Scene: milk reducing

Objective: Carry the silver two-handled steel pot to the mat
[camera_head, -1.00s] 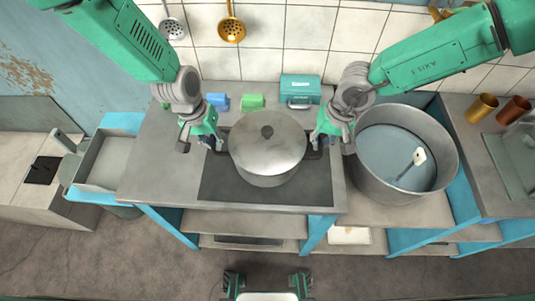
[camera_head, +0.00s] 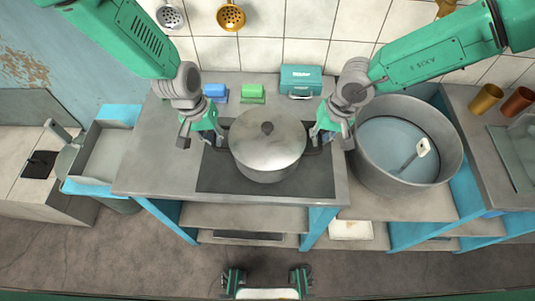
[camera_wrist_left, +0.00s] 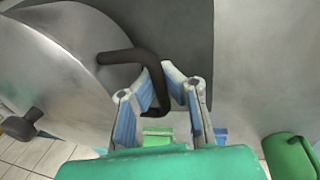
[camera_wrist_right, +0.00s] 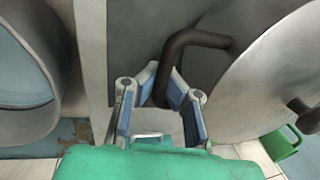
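The silver steel pot (camera_head: 266,156) with a domed lid and dark knob is over a dark panel on the counter. I cannot tell whether its base touches the panel. My left gripper (camera_head: 212,138) is at its left handle. In the left wrist view, the fingers (camera_wrist_left: 160,78) are bent in around the dark handle (camera_wrist_left: 125,56). My right gripper (camera_head: 322,138) is at the right handle. In the right wrist view, its fingers (camera_wrist_right: 163,80) close around that handle (camera_wrist_right: 198,38). I cannot make out a clear mat.
The dark panel (camera_head: 222,184) lies on the grey counter (camera_head: 155,165). A large metal tub (camera_head: 449,165) is close on the right. The counter's left part is clear.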

